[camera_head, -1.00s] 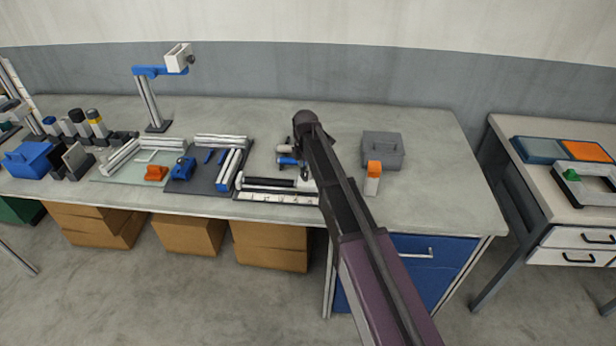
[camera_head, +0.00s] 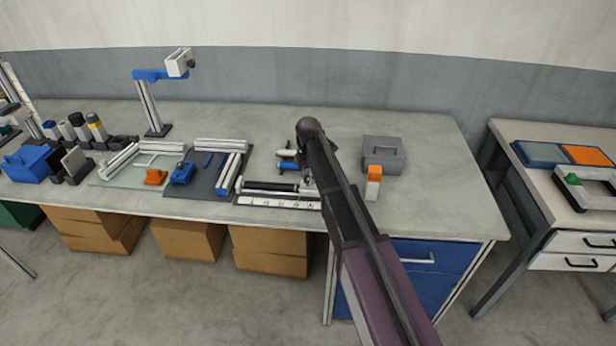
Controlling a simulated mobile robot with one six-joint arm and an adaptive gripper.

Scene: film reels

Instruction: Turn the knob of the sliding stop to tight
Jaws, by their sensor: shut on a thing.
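My arm runs up from the bottom right over the workbench, and its far end is above the middle of the bench. My gripper is hidden behind the arm, so I cannot see its fingers or what they touch. A low fixture (camera_head: 268,187) with a dark bar and a pale front strip lies at the front edge. Its right end runs under my arm. A small blue and white part (camera_head: 288,164) shows just left of the arm. I cannot make out the sliding stop or its knob for certain; a blue block (camera_head: 182,173) sits on a dark mat further left.
A grey box (camera_head: 383,154) and an orange-topped white block (camera_head: 373,183) stand close right of my arm. A blue-armed stand (camera_head: 150,100) rises at the back left. An orange block (camera_head: 156,177) sits on the left mat. The bench's right end is clear.

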